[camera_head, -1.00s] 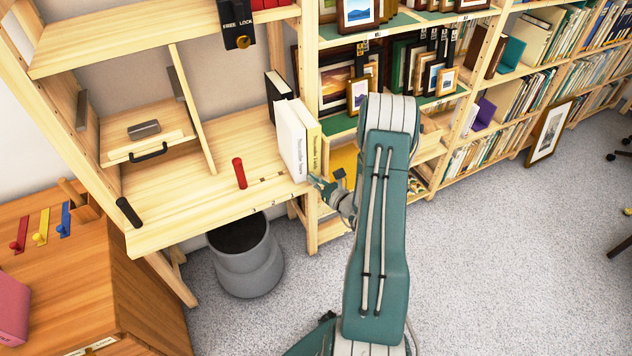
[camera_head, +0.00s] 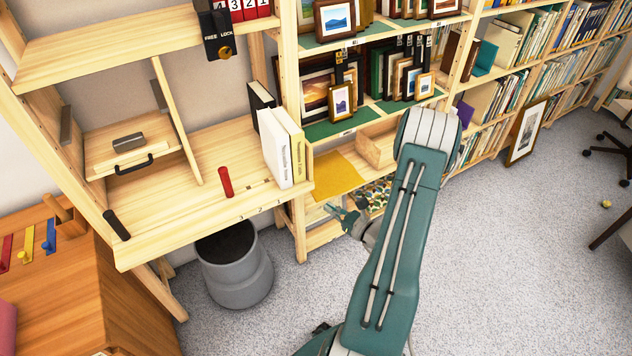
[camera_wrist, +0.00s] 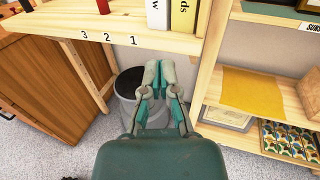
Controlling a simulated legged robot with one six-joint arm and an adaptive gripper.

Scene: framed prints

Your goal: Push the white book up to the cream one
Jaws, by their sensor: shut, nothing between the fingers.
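The white book (camera_head: 274,150) stands upright near the right end of the wooden shelf board (camera_head: 160,215). The cream book (camera_head: 297,146) stands upright just to its right, and no gap shows between them. A black book (camera_head: 262,100) stands behind them. In the wrist view the lower spines of the white book (camera_wrist: 157,13) and the cream book (camera_wrist: 184,14) show at the top edge. My gripper (camera_wrist: 160,68) is shut and empty, below and in front of the shelf edge, apart from both books. In the head view my gripper (camera_head: 335,210) is right of and below the books.
A red cylinder (camera_head: 225,182) stands on the board left of the books. Number marks (camera_wrist: 108,39) run along the board's front edge. A grey bin (camera_head: 235,265) stands below. A yellow mat (camera_head: 337,174) lies on the neighbouring shelf at right.

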